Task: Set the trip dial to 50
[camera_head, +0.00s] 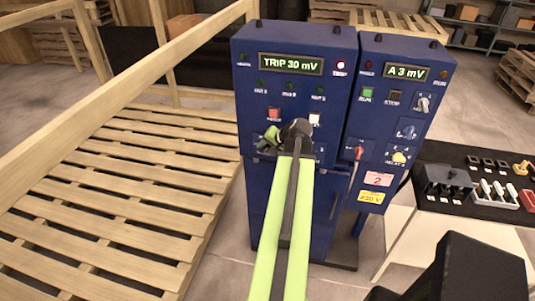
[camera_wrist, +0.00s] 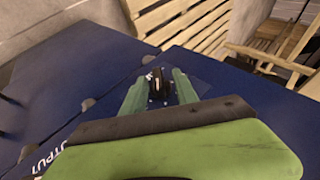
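The blue detector cabinet (camera_head: 260,200) stands in the middle of the head view. Its display (camera_head: 290,64) reads "TRIP 30 mV". My gripper (camera_head: 284,133) is at the cabinet's front, below the row of lamps, and hides the panel behind it in the head view. In the wrist view a black dial (camera_wrist: 158,85) with a pale mark sits on the blue panel, ringed by small white marks. My gripper (camera_wrist: 160,90) has one green finger on each side of the dial, with gaps showing, so it looks open. The dial's setting is too small to read.
The right-hand blue unit (camera_head: 398,110) has a display reading "A 3 mV", a red-handled lever (camera_head: 358,154) and several knobs and buttons. A dark-topped table (camera_head: 440,165) with switches stands right.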

